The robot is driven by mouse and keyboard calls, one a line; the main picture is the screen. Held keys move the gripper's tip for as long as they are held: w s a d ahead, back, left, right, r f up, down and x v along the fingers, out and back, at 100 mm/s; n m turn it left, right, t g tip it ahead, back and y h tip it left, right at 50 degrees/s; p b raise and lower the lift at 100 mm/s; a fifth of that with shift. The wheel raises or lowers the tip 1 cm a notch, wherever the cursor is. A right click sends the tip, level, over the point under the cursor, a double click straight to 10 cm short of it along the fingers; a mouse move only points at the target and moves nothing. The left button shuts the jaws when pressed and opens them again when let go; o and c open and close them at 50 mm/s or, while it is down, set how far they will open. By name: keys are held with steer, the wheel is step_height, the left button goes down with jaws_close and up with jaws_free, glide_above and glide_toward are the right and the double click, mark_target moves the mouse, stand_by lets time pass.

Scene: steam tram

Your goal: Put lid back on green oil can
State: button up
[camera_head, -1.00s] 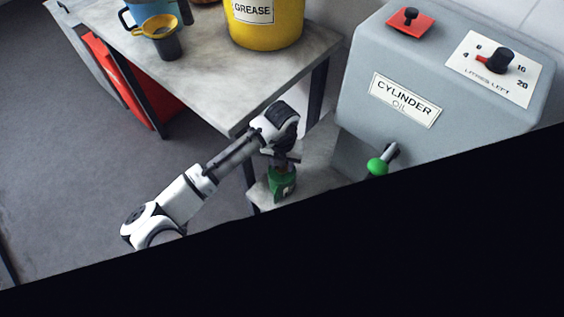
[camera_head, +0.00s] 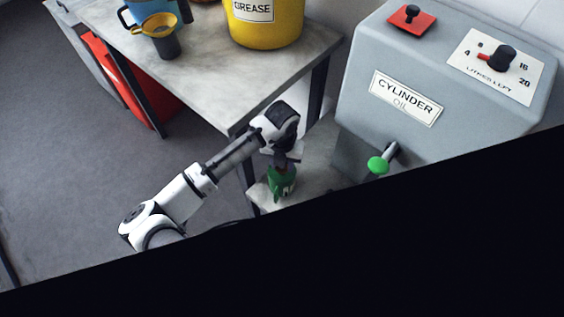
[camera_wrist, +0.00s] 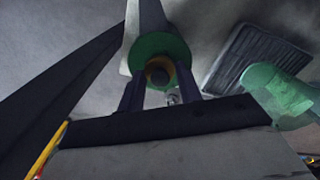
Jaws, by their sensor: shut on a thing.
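The green oil can (camera_head: 281,184) stands on a low grey shelf beside the tank. My gripper (camera_head: 284,163) is directly above it, pointing down, with little or no gap visible. In the wrist view, my gripper's fingers (camera_wrist: 160,85) flank a small round brown piece with a yellow rim (camera_wrist: 158,71), which looks like the lid. The gripper is shut on it. The green ring of the can (camera_wrist: 160,46) shows around and behind it. I cannot tell whether the lid touches the can's opening.
The grey cylinder oil tank (camera_head: 440,75) stands to the right, with a green-knobbed tap (camera_head: 378,164) near the can. The workbench (camera_head: 215,75) is behind my gripper, with a yellow grease bucket (camera_head: 266,25). In the wrist view, a dark ribbed tray (camera_wrist: 255,58) lies right of the can.

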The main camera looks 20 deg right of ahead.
steer(key=shift+f, duration=0.2)
stand_by(0.5)
steer(key=o, duration=1)
steer(key=shift+o, duration=0.5)
steer(key=o, duration=0.4)
steer(key=shift+r, duration=0.1)
steer(key=shift+r+p, duration=1.9)
steer(key=shift+r, duration=1.05)
